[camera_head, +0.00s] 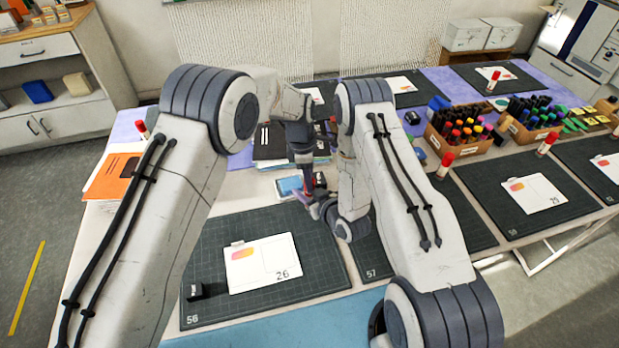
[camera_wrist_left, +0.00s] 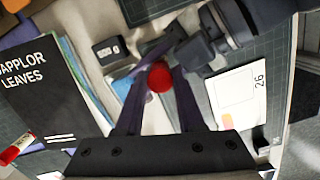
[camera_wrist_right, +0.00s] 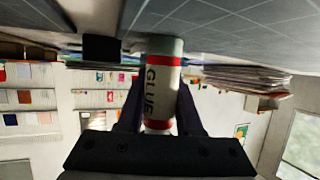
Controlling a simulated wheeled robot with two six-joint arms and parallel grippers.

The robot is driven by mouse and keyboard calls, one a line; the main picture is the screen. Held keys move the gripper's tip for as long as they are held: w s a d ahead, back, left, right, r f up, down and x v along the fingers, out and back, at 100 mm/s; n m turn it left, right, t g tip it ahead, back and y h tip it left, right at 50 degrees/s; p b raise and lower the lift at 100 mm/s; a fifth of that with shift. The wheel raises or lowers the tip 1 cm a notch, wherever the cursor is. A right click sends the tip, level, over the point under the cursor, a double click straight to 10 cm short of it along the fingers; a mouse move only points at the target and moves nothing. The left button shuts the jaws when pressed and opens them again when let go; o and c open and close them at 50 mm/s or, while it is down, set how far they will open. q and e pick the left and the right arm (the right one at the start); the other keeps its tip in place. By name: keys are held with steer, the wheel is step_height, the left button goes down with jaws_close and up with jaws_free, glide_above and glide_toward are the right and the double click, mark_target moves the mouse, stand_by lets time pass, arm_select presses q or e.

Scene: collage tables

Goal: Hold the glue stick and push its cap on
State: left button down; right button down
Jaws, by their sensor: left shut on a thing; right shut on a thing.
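The white glue stick (camera_wrist_right: 163,88), marked GLUE with red bands, stands between the fingers of my right gripper (camera_wrist_right: 160,100) in the right wrist view. The right gripper is shut on it. In the left wrist view a round red cap (camera_wrist_left: 159,77) sits between the fingers of my left gripper (camera_wrist_left: 158,90), which is shut on it. The right gripper's dark fingers reach in close to the cap from the upper right there. In the head view both grippers meet above the table's middle, largely hidden by my arms. I cannot tell whether cap and stick touch.
A dark book (camera_wrist_left: 40,90) lies beside the left gripper. Marker boxes (camera_head: 440,148) and other red-capped sticks (camera_head: 445,165) stand to the right.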

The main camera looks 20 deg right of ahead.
arm_select(q)
steer(key=shift+f, duration=0.65)
steer(key=shift+c, duration=2.2)
jaws_free()
steer(key=shift+s, duration=0.1)
steer(key=shift+r, duration=0.1)
step_height(320, 180, up, 12)
steer(key=a, duration=0.1)
steer(key=shift+w+a, duration=0.15)
steer(key=shift+w, duration=0.15)
arm_select(e)
steer(key=shift+c, duration=2.4)
jaws_free()
